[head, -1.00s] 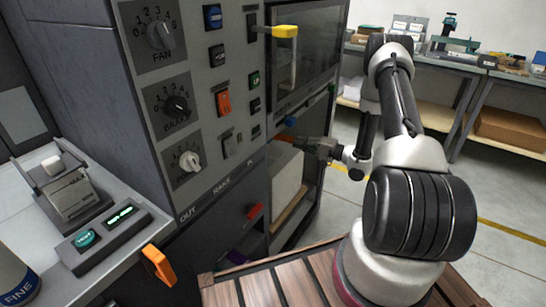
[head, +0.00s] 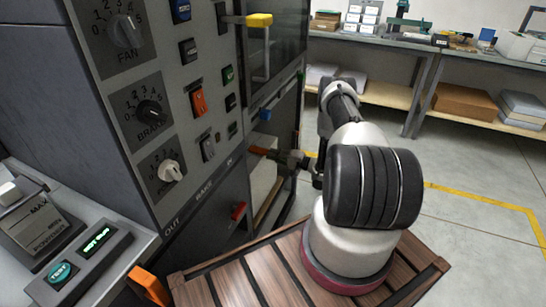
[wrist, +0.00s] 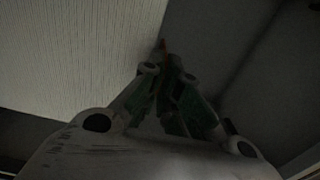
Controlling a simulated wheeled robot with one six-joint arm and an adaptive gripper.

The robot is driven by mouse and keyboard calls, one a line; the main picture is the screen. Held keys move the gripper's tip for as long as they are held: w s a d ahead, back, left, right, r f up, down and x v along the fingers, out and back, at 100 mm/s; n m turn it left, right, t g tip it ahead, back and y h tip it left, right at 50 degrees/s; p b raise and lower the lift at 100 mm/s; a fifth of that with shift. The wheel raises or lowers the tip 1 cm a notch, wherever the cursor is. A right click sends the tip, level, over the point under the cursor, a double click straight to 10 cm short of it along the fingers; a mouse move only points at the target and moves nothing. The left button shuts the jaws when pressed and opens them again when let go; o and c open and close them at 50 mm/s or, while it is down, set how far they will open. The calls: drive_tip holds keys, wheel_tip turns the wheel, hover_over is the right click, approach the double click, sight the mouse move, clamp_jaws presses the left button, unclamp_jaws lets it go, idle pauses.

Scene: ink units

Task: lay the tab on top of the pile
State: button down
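The pile (head: 262,185) is a tall pale stack inside the open lower bay of the grey cabinet, partly hidden by the front panel and my arm. In the wrist view its finely ribbed pale surface (wrist: 80,50) fills the upper left. My gripper (head: 276,155) reaches into the bay at about the height of the stack's top. In the dim wrist view its fingers (wrist: 165,62) close together on a thin red tab (wrist: 163,45), which pokes out past the tips. The tab also shows as a small orange-red piece (head: 257,150) in the head view. I cannot tell whether it touches the pile.
The cabinet's front panel (head: 205,125), with knobs and switches, borders the bay on the left. A red lever (head: 239,211) and a blue one (head: 265,114) stick out nearby. A yellow handle (head: 259,20) is above. A workbench (head: 400,46) stands behind, across open floor.

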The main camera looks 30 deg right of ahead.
drive_tip(key=shift+f, duration=0.4)
drive_tip(key=shift+f, duration=0.1)
drive_tip(key=c, duration=1.6)
unclamp_jaws()
drive_tip(key=shift+c, duration=0.2)
drive_tip(key=v, duration=1.2)
drive_tip(key=shift+s+d, duration=0.1)
